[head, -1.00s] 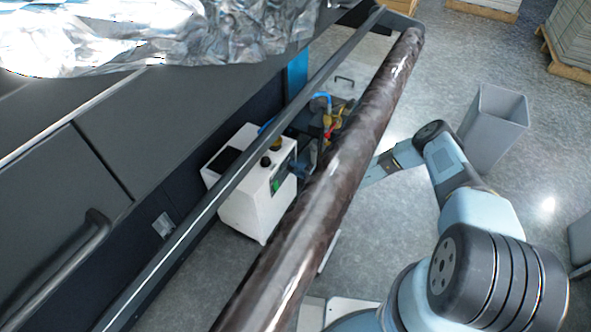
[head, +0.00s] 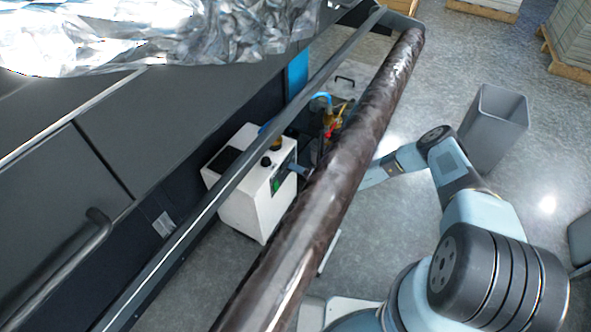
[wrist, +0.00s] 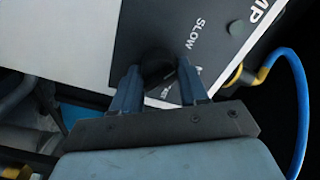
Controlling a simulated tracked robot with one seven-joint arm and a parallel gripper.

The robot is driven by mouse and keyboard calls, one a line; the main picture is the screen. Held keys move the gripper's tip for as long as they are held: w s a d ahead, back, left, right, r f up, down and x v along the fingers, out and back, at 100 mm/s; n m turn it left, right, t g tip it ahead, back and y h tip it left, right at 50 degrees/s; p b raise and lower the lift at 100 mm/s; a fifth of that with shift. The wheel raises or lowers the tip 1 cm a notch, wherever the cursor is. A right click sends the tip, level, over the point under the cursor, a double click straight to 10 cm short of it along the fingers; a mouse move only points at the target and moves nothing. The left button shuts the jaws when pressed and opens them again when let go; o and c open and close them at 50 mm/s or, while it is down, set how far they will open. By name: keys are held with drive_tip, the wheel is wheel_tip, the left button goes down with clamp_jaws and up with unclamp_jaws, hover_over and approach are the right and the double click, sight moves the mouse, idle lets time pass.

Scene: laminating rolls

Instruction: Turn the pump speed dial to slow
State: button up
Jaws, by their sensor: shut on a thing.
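The pump is a white box (head: 248,190) on the floor beside the dark machine, seen in the head view behind the long brown roll. In the wrist view its dark control panel (wrist: 215,58) carries the word SLOW, and other lettering is partly hidden by my fingers. The black dial (wrist: 158,66) sits on this panel. My gripper (wrist: 159,72) is shut on the dial, with one blue finger on each side. The dial's pointer is too dark to read. In the head view my gripper (head: 297,170) is at the box's right face, partly hidden by the roll.
The long brown roll (head: 345,160) and a dark rail (head: 235,185) cross above the pump. Brass fittings and a blue hose (head: 322,98) stand behind it; the hose also shows in the wrist view (wrist: 300,100).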

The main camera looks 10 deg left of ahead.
drive_tip(key=shift+w+d+f, duration=0.1)
drive_tip(key=shift+d+f, duration=0.1)
drive_tip(key=o, duration=0.8)
drive_tip(key=shift+o, duration=1.3)
drive_tip(key=shift+a+r, duration=0.1)
drive_tip(key=shift+a, duration=0.05)
drive_tip(key=v, duration=1.4)
